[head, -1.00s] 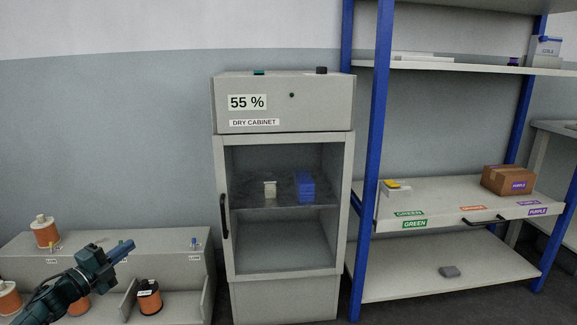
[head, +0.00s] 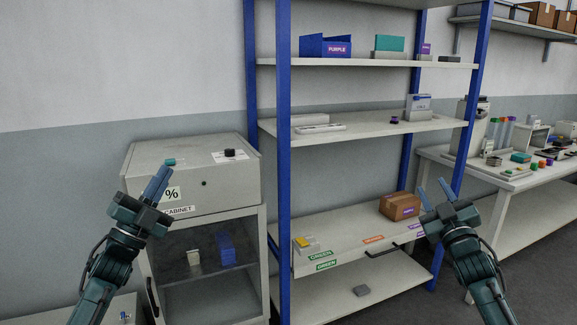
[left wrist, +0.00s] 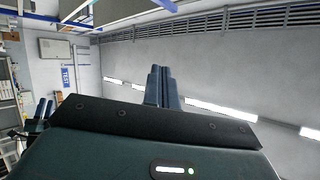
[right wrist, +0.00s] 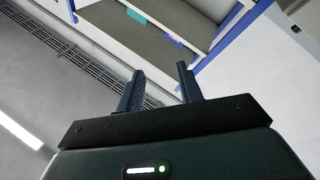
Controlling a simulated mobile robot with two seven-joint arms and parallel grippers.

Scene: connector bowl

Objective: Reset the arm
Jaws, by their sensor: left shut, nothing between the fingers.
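My left gripper (head: 158,184) is raised in front of the dry cabinet in the head view, fingers pointing up. Its fingers are together and empty, as the left wrist view (left wrist: 161,85) also shows. My right gripper (head: 433,192) is raised in front of the right side of the blue-posted shelf, fingers pointing up. In the right wrist view (right wrist: 160,85) its two fingers stand apart with nothing between them.
The dry cabinet (head: 207,173) stands left of the shelf unit (head: 345,190). A cardboard box (head: 400,206) and a small yellow-topped box sit on its labelled drawer shelf. A cluttered workbench (head: 500,179) stands at the right. Several boxes sit on upper shelves.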

